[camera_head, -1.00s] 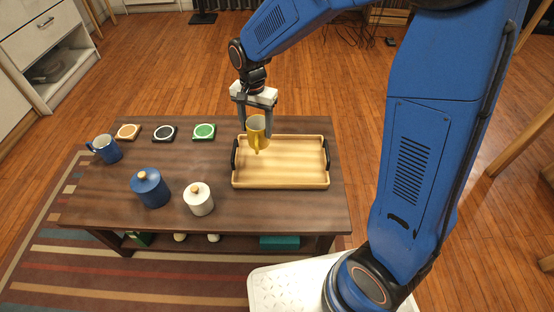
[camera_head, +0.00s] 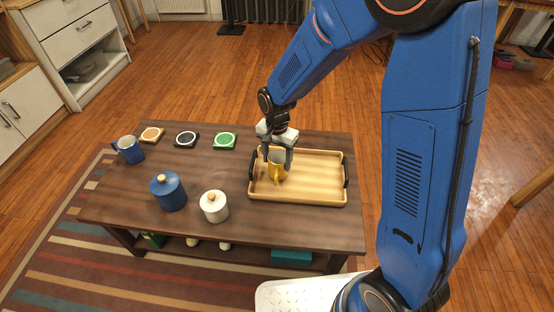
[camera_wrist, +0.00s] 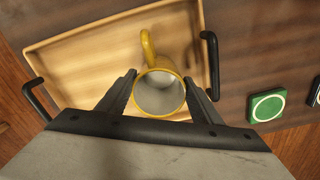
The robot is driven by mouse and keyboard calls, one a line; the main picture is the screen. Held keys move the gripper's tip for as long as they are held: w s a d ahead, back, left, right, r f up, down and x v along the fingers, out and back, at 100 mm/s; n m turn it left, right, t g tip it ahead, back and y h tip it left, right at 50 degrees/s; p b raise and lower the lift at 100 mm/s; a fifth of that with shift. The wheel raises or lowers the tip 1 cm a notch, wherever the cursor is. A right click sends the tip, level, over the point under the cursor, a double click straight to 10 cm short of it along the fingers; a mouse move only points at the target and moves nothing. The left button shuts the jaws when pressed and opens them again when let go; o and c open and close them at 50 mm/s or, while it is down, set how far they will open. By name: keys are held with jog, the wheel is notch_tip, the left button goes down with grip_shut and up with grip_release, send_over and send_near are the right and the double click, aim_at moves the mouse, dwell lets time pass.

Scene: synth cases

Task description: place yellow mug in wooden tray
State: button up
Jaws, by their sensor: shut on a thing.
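The yellow mug (camera_head: 277,168) is upright at the left part of the wooden tray (camera_head: 320,183), low over or on its floor; I cannot tell whether it touches. My gripper (camera_head: 278,163) is shut on the mug, with a finger on each side of its body. In the wrist view the mug (camera_wrist: 158,94) sits between the fingertips (camera_wrist: 158,90), its handle pointing away from the palm. The wooden tray (camera_wrist: 80,55) lies beneath it, with black handles at its two ends.
On the dark table (camera_head: 115,200) stand a blue mug (camera_head: 129,150), a blue lidded jar (camera_head: 169,193) and a white lidded jar (camera_head: 214,207). Orange (camera_head: 152,135), black (camera_head: 187,139) and green (camera_head: 225,140) coasters lie along the back. The tray's right part is clear.

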jog(key=o, duration=1.3)
jog(key=shift+f, duration=0.1)
jog(key=shift+c, duration=0.2)
notch_tip(320, 180, up, 12)
jog(key=shift+r, duration=0.2)
jog(key=s+d+r+n+t, duration=0.1)
jog(key=s+d+r+n, duration=0.1)
jog(key=s+d+r, duration=0.35)
jog(key=s+d+r+n+t, duration=0.2)
jog(key=s+d+r, duration=0.1)
jog(key=s+d, duration=0.6)
jog(key=s+d+r+n+t, duration=0.1)
jog(key=s+d+r+n, duration=0.1)
jog(key=s+d, duration=0.6)
jog(key=s+r, duration=0.1)
jog(key=s, duration=0.2)
jog(key=shift+d+r+n+t, duration=0.3)
jog(key=shift+d+n+t, duration=0.1)
